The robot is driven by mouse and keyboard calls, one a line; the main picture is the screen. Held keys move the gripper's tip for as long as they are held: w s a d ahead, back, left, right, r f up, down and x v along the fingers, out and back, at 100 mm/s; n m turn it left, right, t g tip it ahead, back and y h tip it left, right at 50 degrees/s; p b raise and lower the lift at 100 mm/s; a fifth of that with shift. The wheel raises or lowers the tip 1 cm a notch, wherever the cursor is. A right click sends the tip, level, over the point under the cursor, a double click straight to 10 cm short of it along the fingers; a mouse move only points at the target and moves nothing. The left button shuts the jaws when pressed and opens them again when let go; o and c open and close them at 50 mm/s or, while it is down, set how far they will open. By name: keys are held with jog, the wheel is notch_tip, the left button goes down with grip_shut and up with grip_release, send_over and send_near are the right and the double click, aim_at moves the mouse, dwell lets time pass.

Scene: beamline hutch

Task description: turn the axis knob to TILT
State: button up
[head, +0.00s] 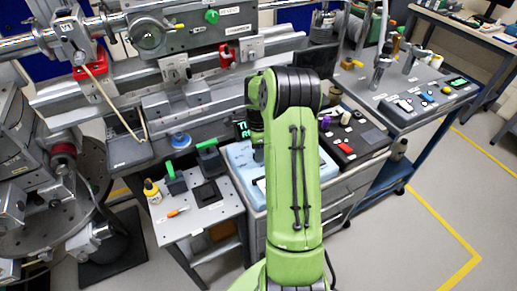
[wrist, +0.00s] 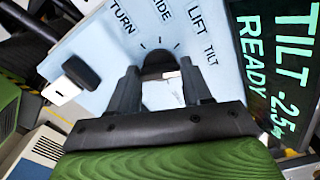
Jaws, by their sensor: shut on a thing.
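The axis knob (wrist: 160,62) is dark and round, on a light blue panel (wrist: 95,42) printed TURN, a partly hidden word ending in IDE, LIFT and TILT. My gripper (wrist: 160,76) has one finger on each side of the knob and is shut on it. The fingers hide much of the knob, and I cannot tell where its pointer is. A dark display (wrist: 275,70) beside the panel reads TILT, about -2.5, and READY in green. In the head view my green arm covers the knob and gripper; part of the blue panel (head: 240,158) shows left of it.
A second dark knob or handle (wrist: 80,72) stands on the panel near a white block (wrist: 61,91). A black control box (head: 352,138) lies right of my arm. Floor at right is clear.

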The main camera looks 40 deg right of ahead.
jog(key=o, duration=1.1)
jog(key=shift+c, duration=0.2)
notch_tip(320, 180, up, 16)
jog(key=p, duration=0.3)
jog(key=shift+p, duration=0.35)
jog(key=shift+f, duration=0.1)
